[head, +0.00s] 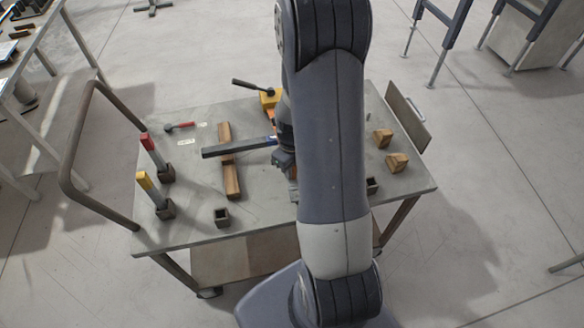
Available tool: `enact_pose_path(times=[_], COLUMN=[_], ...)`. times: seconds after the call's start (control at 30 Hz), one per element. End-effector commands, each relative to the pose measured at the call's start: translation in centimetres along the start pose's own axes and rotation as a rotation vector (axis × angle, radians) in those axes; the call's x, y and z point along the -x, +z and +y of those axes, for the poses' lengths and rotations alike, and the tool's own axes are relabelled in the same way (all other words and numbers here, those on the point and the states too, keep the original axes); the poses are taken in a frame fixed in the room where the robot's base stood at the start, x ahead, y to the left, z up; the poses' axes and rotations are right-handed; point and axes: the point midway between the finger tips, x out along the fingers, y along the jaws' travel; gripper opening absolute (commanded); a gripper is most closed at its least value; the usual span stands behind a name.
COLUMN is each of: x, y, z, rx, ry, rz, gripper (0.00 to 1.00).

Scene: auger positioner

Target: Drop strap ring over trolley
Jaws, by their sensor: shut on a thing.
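The trolley is a grey-topped cart whose top (300,219) fills the middle of the head view, with a bent tube handle (75,150) at its left end. My gripper (284,164) is over the middle of the top, partly behind my own arm. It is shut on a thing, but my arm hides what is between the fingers. A dark bar (235,148) with a blue end reaches to the gripper's left side; I cannot tell whether it is held. I cannot make out a strap ring.
Red-topped (151,152) and yellow-topped (149,188) posts stand upright in sockets on the left. Wooden blocks (231,180) lie near the bar, with more at right (397,162). A yellow block with a black lever (250,85) is behind. An empty socket (221,217) is in front.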

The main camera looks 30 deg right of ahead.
Motion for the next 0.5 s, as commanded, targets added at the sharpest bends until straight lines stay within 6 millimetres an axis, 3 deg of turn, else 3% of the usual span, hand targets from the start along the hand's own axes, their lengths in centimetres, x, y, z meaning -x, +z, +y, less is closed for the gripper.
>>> enact_pose_path(times=[0.5], x=[-1.3], y=[0.0], z=[0.0], rx=[0.0], ry=[0.0], rz=[0.0], gripper=[0.0])
